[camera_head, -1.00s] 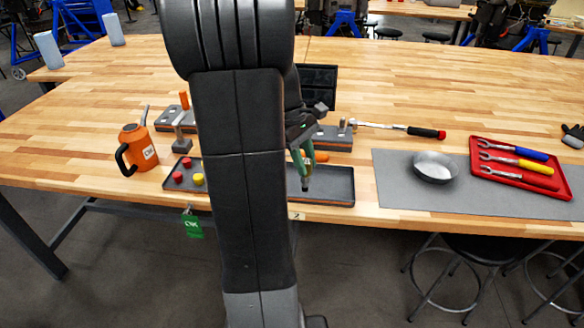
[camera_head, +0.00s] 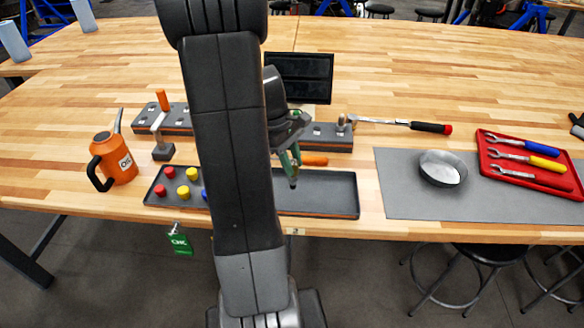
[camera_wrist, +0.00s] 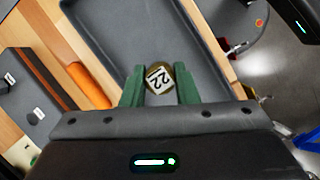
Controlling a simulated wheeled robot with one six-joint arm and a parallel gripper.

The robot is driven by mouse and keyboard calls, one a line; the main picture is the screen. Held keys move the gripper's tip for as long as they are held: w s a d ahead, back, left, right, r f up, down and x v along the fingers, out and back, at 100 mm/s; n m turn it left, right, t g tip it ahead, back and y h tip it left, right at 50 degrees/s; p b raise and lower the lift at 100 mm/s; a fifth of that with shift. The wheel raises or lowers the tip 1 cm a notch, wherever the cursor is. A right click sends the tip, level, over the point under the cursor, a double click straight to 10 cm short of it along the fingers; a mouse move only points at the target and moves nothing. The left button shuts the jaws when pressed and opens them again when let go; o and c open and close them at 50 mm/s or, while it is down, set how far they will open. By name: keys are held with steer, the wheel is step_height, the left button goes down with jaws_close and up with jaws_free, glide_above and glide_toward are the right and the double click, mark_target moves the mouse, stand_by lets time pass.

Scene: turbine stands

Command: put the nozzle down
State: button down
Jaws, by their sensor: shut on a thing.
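The nozzle (camera_wrist: 160,79) is a small brass-coloured piece with a white label reading 22, seen end-on in the wrist view. The green fingers of my gripper (camera_wrist: 160,92) are shut on it, one on each side. In the head view the nozzle (camera_head: 293,181) points down below my gripper (camera_head: 290,160). It appears over the left part of an empty dark grey tray (camera_head: 335,209). The wrist view shows the bare tray floor (camera_wrist: 130,30) beyond the nozzle. I cannot tell how high above the tray it is.
An orange-handled tool (camera_head: 314,161) lies behind the tray. Left are red and yellow caps (camera_head: 184,192) in a dark tray and an orange oil can (camera_head: 117,162). Right are a grey mat (camera_head: 400,195), a metal bowl (camera_head: 441,168) and a red wrench tray (camera_head: 490,135).

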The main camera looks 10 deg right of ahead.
steer(key=shift+f, duration=1.25)
steer(key=shift+f, duration=0.1)
steer(key=c, duration=1.1)
jaws_free()
steer(key=v, duration=1.2)
